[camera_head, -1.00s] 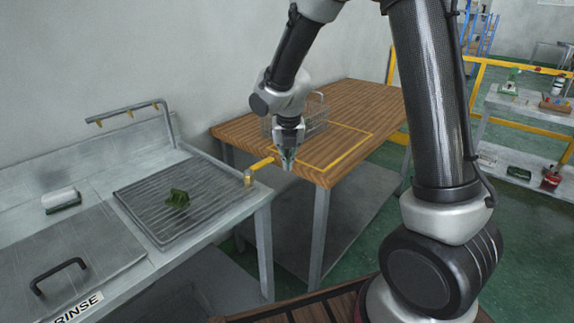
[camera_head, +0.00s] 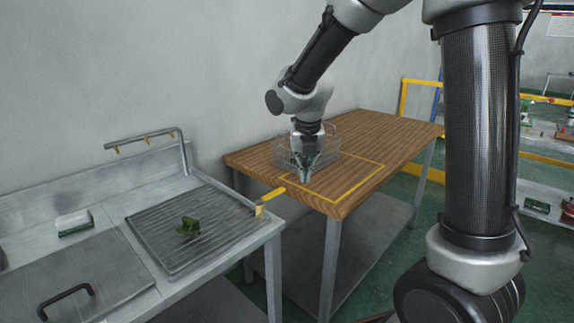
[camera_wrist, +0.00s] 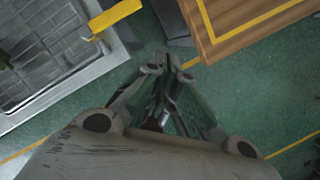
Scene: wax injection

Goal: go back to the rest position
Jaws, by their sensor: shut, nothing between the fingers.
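My gripper (camera_head: 304,176) points down in the head view, in front of the near corner of the wooden table. It is shut and empty. In the wrist view its fingertips (camera_wrist: 166,66) meet above the green floor, between the sink counter and the wooden table. A wire basket (camera_head: 326,148) stands on the wooden table (camera_head: 390,140), partly hidden behind my gripper. A green part (camera_head: 188,227) lies on the ribbed drain tray (camera_head: 165,259) of the counter at left.
A yellow-handled valve (camera_head: 268,198) sticks out at the counter's right corner, close to my gripper. A faucet pipe (camera_head: 150,134) rises behind the tray. A lid with a black handle (camera_head: 66,297) is at front left. Yellow railing and shelves stand at the right.

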